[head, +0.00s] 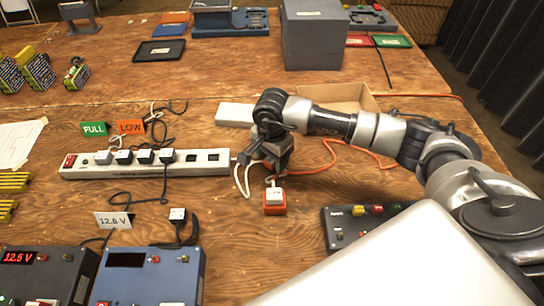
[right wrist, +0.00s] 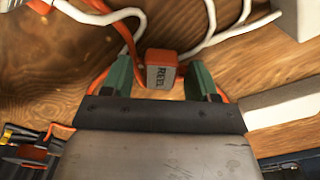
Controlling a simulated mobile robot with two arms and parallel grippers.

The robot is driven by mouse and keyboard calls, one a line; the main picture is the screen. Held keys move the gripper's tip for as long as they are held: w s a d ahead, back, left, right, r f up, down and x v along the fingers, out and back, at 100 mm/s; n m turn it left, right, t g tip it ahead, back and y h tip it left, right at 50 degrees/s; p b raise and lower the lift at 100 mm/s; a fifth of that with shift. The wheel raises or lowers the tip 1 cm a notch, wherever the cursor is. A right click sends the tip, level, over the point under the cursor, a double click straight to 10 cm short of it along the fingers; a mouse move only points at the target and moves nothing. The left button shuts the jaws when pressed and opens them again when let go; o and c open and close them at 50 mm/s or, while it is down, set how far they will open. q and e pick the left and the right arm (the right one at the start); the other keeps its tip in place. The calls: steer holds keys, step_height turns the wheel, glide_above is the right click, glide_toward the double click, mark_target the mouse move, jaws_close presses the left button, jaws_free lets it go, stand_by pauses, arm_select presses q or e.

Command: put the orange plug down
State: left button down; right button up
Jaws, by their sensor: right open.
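The orange plug (head: 274,208) is a small block with a pale top face, on the wooden table in front of my right gripper. In the right wrist view the orange plug (right wrist: 161,70) shows a grey face lettered REEL. My right gripper (head: 268,168) is open, pointing down just behind the plug in the head view. In the right wrist view its two green fingertips stand on either side of the plug, with a gap on both sides. The fingertips are hard to make out in the head view. My left gripper is not in view.
A white power strip (head: 140,170) with several plugs lies to the left. White and orange cords (head: 380,160) run around my right gripper. Dark (head: 35,270) and blue (head: 150,275) meter boxes stand front left, and a button box (head: 335,225) at right. Bare table lies left of the plug.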

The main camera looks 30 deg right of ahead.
step_height(320, 180, up, 12)
stand_by(0.4)
steer(key=shift+f, duration=0.2)
